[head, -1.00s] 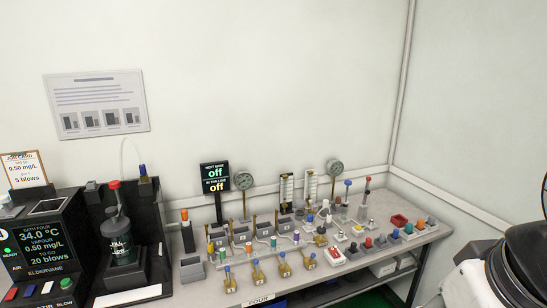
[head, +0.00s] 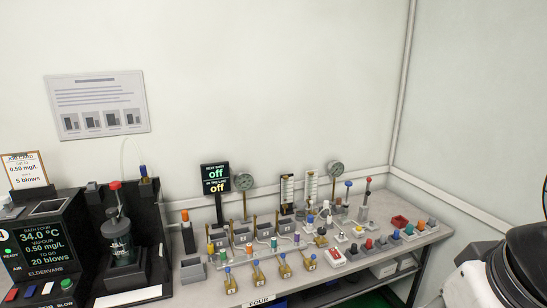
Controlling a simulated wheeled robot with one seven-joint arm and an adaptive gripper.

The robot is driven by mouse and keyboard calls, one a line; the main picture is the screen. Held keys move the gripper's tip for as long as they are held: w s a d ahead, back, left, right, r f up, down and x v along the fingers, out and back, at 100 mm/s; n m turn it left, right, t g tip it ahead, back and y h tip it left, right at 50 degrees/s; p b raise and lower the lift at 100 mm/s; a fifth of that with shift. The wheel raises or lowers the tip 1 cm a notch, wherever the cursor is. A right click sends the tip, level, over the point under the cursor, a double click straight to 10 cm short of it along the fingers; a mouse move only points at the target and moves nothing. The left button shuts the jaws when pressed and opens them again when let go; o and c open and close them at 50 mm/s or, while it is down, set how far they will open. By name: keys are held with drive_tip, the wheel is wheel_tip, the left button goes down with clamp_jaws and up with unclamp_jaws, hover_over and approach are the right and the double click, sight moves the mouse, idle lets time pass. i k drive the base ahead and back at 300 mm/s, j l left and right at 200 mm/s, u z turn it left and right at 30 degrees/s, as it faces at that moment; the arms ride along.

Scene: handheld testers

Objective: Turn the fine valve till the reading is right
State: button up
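The bench (head: 215,290) carries rows of small valves and fittings with coloured knobs. I cannot tell which one is the fine valve. Yellow-bodied valves with blue knobs (head: 258,275) stand along the front. A valve with a blue knob (head: 348,184) and one with a red top (head: 368,181) stand at the back right. My gripper is not in view.
A black unit (head: 40,240) at the left shows 34.0 °C, 0.50 mg/L and 20 blows. A card (head: 25,170) stands on it. A black stand with a dark bottle (head: 122,240) is beside it. Part of my arm fills the lower right.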

sight(321, 231)
drive_tip(key=i+j+u, duration=0.1)
drive_tip(key=i+u, duration=0.2)
drive_tip(key=i, duration=0.5)
drive_tip(key=i+l+u, duration=0.15)
drive_tip(key=i+u, duration=0.15)
drive_tip(key=i, duration=0.5)
